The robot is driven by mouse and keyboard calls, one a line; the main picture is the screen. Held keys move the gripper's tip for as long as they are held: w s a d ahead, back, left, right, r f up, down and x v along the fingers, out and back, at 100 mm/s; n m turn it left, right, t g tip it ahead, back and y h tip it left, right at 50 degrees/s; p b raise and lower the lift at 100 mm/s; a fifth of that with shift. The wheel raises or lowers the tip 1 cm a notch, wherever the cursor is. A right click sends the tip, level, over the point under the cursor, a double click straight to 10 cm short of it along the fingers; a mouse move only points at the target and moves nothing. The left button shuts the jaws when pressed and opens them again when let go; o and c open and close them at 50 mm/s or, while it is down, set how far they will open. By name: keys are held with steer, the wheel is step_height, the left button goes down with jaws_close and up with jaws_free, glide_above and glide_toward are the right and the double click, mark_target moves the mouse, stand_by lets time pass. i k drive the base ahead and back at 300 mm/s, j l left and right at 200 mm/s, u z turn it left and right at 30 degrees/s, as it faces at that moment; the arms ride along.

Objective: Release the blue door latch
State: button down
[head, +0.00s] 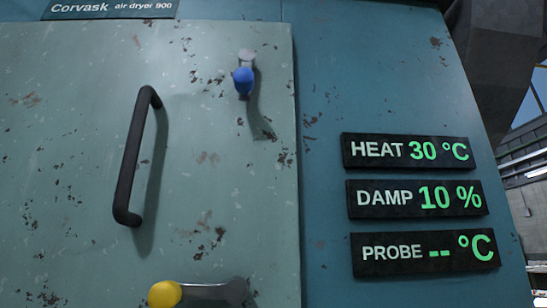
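The blue door latch (243,81) is a blue knob on a short grey lever, near the top right of a pale green door (60,160). Its lever (247,57) runs up from the knob, so the knob hangs below the pivot. A yellow-knobbed latch (165,294) is low on the same door, its grey lever lying level with the knob at the left. A black bar handle (136,155) stands upright, slightly tilted, left of the blue latch. My gripper is not in view.
Right of the door, the teal housing carries three dark displays: HEAT 30 °C (410,152), DAMP 10 % (416,198) and PROBE -- °C (424,254). A Corvask air dryer sign (110,9) is at the top. The space before the door looks clear.

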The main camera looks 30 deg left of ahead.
mark_target(244, 77)
steer(key=l+u, duration=0.15)
steer(key=u, duration=1.1)
steer(key=i+l, duration=0.05)
